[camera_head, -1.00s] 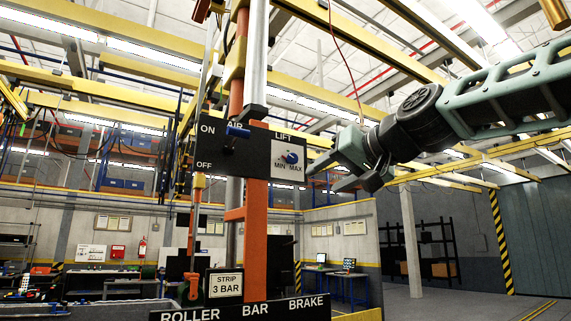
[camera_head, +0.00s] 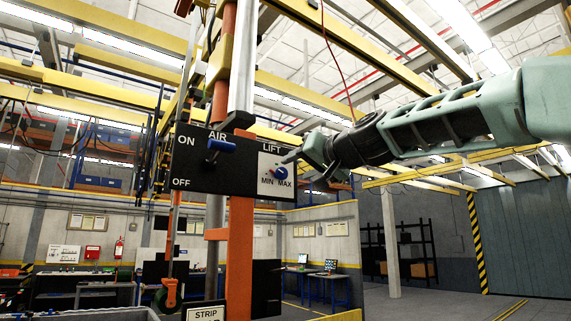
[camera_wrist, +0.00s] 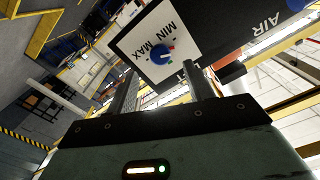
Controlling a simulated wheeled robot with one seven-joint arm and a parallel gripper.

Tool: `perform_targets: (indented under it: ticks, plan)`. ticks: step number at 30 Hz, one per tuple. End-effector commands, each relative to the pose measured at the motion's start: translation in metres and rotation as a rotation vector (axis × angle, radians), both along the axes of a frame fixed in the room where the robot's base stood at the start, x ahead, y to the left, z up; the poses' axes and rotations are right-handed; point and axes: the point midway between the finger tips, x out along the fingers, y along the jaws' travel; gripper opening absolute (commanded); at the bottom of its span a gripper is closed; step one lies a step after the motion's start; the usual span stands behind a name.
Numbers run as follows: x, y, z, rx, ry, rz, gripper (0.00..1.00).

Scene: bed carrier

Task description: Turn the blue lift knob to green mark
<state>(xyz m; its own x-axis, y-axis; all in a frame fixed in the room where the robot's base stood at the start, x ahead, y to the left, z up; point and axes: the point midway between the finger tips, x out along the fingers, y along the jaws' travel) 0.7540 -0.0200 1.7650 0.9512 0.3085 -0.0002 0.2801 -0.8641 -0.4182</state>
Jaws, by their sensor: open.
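The blue lift knob (camera_head: 281,172) sits on a white LIFT plate (camera_head: 266,183) with MIN and MAX labels, at the right end of a black panel (camera_head: 200,172). In the wrist view the knob (camera_wrist: 159,57) shows on the plate (camera_wrist: 124,41), with small red and green marks near it. Which mark it points at is too small to tell. My gripper (camera_head: 292,168) is open beside the plate, its fingers reaching in from the right. In the wrist view the fingers (camera_wrist: 157,90) stand apart below the knob, and nothing shows between them.
A blue AIR lever (camera_head: 222,146) with ON and OFF labels is on the panel left of the plate. The panel is on an orange post (camera_head: 240,245). Open floor lies at lower right.

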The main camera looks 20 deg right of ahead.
Motion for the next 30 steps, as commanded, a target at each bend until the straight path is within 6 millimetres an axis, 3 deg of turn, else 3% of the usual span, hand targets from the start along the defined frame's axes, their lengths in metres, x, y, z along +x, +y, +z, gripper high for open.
perform_targets:
  ticks: [3, 9, 23, 27, 28, 30]
  plan:
    - [0.024, 0.009, 0.003, 0.000, 0.003, 0.002, 0.52]
    - [0.050, 0.017, 0.002, 0.000, 0.001, 0.002, 0.52]
    - [0.060, 0.020, 0.000, 0.000, 0.000, 0.000, 0.52]
    - [0.060, 0.020, 0.000, -0.001, 0.000, 0.000, 0.13]
    - [0.060, 0.020, 0.000, -0.001, 0.000, 0.000, 0.08]
    - [0.060, 0.020, 0.000, -0.001, 0.000, 0.000, 0.08]
